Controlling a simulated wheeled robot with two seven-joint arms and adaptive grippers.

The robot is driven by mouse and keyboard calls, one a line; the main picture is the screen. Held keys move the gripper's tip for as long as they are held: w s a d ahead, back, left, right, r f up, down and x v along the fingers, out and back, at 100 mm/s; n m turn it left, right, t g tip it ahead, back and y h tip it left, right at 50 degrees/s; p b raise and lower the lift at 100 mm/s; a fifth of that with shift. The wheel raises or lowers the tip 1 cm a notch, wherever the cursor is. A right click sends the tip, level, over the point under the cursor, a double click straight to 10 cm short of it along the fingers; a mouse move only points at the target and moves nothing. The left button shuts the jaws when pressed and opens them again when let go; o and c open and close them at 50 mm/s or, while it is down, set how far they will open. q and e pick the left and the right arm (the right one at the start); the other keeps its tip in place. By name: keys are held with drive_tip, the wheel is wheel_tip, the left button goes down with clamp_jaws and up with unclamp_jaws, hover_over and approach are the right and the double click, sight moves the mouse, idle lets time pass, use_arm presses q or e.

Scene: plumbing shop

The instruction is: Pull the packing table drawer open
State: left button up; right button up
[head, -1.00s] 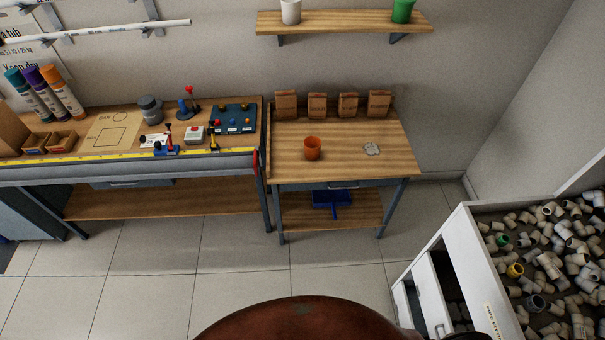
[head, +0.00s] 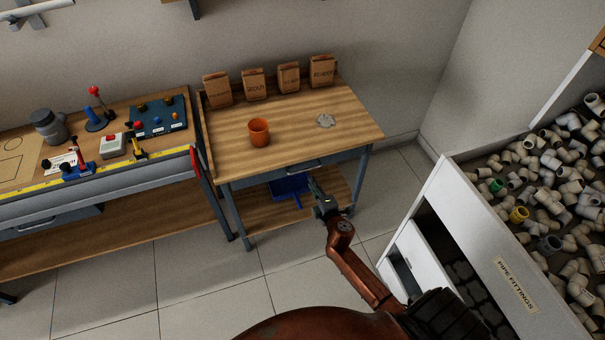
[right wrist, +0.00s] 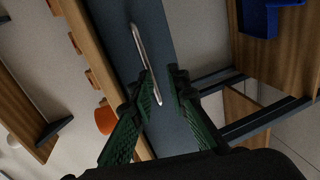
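The packing table (head: 350,131) has a wooden top and a blue-grey drawer front (head: 270,176) under it, which looks flush with the frame. A thin metal bar handle (head: 305,168) is on the drawer front; it shows as a bright bar in the right wrist view (right wrist: 145,52). My right gripper (head: 315,184) is just in front of and below the handle. In the right wrist view its green-padded fingers (right wrist: 163,74) are apart, with the handle's near end showing beside and between them; contact cannot be told. My left gripper is out of view.
A white pipe fittings bin (head: 480,240) stands right; the workbench (head: 110,184) stands left.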

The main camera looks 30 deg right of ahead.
sight(306, 170)
drive_tip(key=w, duration=0.2)
drive_tip(key=w+d+b, duration=0.1)
drive_tip(key=w, duration=0.2)
drive_tip(key=w+b, duration=0.1)
drive_tip(key=w, duration=0.2)
drive_tip(key=shift+d, duration=0.35)
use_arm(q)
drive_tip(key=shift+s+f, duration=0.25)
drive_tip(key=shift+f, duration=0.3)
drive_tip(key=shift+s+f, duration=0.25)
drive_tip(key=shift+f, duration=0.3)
use_arm(e)
drive_tip(key=shift+c, duration=0.2)
clamp_jaws()
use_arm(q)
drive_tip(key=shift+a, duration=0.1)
